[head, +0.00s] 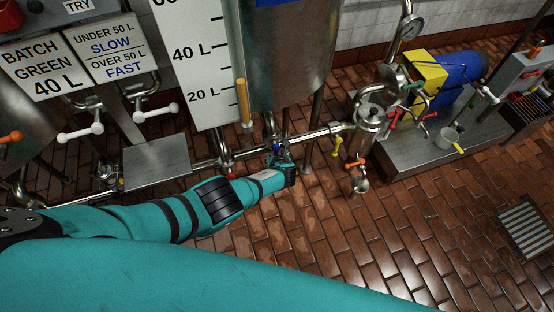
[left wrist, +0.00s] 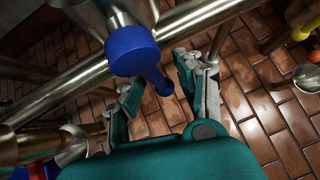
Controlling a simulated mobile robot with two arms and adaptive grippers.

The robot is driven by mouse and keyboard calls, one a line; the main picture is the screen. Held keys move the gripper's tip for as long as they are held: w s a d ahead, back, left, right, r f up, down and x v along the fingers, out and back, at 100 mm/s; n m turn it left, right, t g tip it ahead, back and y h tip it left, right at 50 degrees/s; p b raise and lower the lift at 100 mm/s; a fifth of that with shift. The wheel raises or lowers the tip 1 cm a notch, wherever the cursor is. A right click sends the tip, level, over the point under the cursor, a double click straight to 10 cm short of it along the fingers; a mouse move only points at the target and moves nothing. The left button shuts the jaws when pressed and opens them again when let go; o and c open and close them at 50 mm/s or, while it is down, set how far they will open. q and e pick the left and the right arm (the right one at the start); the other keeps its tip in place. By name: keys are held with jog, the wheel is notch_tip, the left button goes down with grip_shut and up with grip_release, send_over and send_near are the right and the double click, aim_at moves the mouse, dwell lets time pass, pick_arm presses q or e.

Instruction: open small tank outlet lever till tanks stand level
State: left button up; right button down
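A blue lever (left wrist: 138,55) sits on a metal pipe in the left wrist view, its handle pointing down toward the space between my fingers. My left gripper (left wrist: 160,90) is open, with one finger on each side of the handle tip. I cannot tell whether either finger touches it. In the head view my left gripper (head: 281,163) is at the low pipe (head: 312,135) under the steel tank (head: 290,60), covering most of the lever. Another steel tank (head: 20,120) stands at the left edge. Which tank is the small one is not marked. My right gripper is not in view.
A scale board (head: 195,60) with a yellow column (head: 242,103) stands beside the tank. White levers (head: 80,133) and an orange lever (head: 10,137) are at left. A red-handled valve (head: 229,172) is close to my left arm.

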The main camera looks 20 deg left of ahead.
pick_arm(q)
jog(key=v, duration=0.7)
dwell(0.4)
jog(key=shift+s+a, duration=0.1)
jog(key=shift+a, duration=0.05)
dwell(6.8)
